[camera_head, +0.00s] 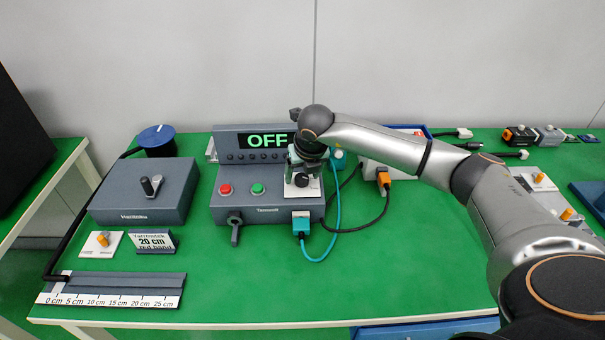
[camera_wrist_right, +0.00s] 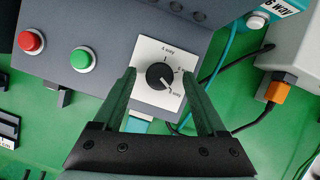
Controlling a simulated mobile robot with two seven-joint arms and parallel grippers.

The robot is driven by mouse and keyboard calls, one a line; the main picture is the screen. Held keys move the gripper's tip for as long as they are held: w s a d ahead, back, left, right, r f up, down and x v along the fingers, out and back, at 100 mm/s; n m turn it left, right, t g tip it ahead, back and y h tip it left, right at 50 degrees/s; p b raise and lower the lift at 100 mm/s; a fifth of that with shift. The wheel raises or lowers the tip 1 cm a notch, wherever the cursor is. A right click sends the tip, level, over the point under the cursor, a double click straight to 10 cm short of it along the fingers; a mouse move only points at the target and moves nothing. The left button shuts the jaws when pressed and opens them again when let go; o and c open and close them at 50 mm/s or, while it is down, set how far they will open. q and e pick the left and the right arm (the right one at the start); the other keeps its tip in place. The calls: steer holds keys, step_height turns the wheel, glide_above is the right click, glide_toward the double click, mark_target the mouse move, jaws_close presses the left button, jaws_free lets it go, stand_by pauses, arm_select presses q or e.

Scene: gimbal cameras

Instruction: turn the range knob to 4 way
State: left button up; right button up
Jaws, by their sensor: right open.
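The range knob (camera_wrist_right: 159,77) is a round black dial on a white plate (camera_wrist_right: 150,50) on the grey Tarnwell console (camera_head: 240,205). In the wrist view "4 way" is printed above the knob, with smaller labels to its right and lower right that are hard to read. The knob's pale pointer mark faces the lower right. My right gripper (camera_wrist_right: 158,75) is open, its green fingers on either side of the knob; contact cannot be told. In the head view my right gripper (camera_head: 304,162) is above the plate. My left gripper is not in view.
The console's display (camera_head: 267,141) reads OFF. Red (camera_head: 225,189) and green (camera_head: 258,189) buttons sit left of the knob. A teal cable (camera_head: 338,210) and a black cable run beside the console at right. A grey Hanlaku box (camera_head: 142,202) stands at left.

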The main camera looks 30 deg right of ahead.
steer(key=shift+w+f, duration=0.1)
steer(key=shift+f, duration=0.15)
jaws_close()
stand_by(0.5)
